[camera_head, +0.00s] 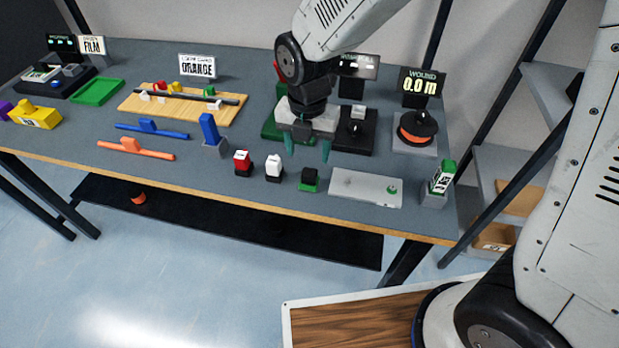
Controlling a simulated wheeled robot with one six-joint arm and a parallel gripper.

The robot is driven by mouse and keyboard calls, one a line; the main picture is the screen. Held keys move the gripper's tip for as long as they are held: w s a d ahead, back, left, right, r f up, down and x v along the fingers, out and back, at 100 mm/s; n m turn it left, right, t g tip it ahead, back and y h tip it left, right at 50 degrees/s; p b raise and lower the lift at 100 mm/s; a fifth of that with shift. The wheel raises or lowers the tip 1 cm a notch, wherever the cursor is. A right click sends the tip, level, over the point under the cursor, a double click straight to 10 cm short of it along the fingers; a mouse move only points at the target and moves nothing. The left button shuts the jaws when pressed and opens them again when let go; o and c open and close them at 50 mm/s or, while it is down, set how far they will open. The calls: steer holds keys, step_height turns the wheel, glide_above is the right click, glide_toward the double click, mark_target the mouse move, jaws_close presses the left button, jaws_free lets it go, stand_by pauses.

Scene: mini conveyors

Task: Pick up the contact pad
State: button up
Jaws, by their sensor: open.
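No object in view is plainly marked as the contact pad, and I cannot tell which one it is. Candidates are a small black block with a green base (309,181) near the table's front edge and a flat light-grey plate (355,187) with a small green piece on its right part. My gripper (307,150) points down with its two teal fingers apart and nothing between them. In the picture it is above the black-and-green block and hides part of a green base (274,126) behind it.
A red-and-white block (242,163) and a white-and-black block (273,168) stand left of the black-and-green one. A green-and-white box (440,178) stands at the table's right end. An orange spool (418,127) and a black device (354,133) are behind. Blue (152,130) and orange (135,149) bars lie left.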

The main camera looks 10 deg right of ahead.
mark_target(309, 172)
steer(key=shift+n, duration=0.3)
steer(key=f, duration=0.8)
steer(key=shift+d+f, duration=0.15)
steer(key=shift+d, duration=0.05)
steer(key=c, duration=1.1)
steer(key=shift+c, duration=0.2)
steer(key=shift+w, duration=0.1)
